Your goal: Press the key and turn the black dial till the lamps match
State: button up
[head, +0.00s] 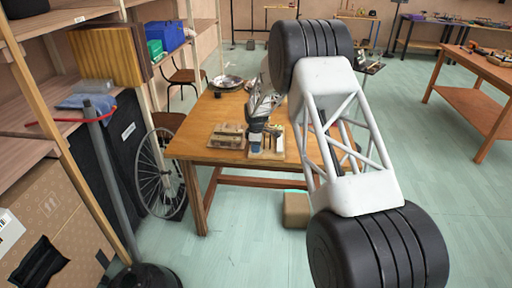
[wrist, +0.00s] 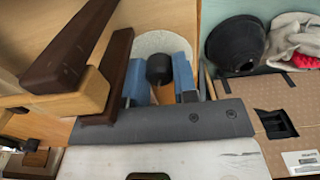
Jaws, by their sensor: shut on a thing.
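My gripper (wrist: 160,84) has two blue fingertips, one on each side of a small black dial (wrist: 158,66) in the wrist view, and it is shut on it. A pale round surface (wrist: 150,42) lies behind the dial. In the head view my gripper (head: 257,141) is low over a pale board (head: 266,155) near the front edge of the wooden table (head: 205,144); the dial is hidden or too small there. Dark brown wooden bars (wrist: 72,48) on light wood stand left of the fingers in the wrist view. I cannot make out the key or the lamps.
A brown box-like thing (head: 228,136) lies left of the board. A spoked wheel (head: 160,172) stands left of the table, and shelves with cardboard boxes (head: 60,225) line the left.

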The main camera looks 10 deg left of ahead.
jog(key=o, duration=0.9)
jog(key=shift+o, duration=0.2)
jog(key=shift+r, duration=3.9)
jog(key=shift+r, duration=0.1)
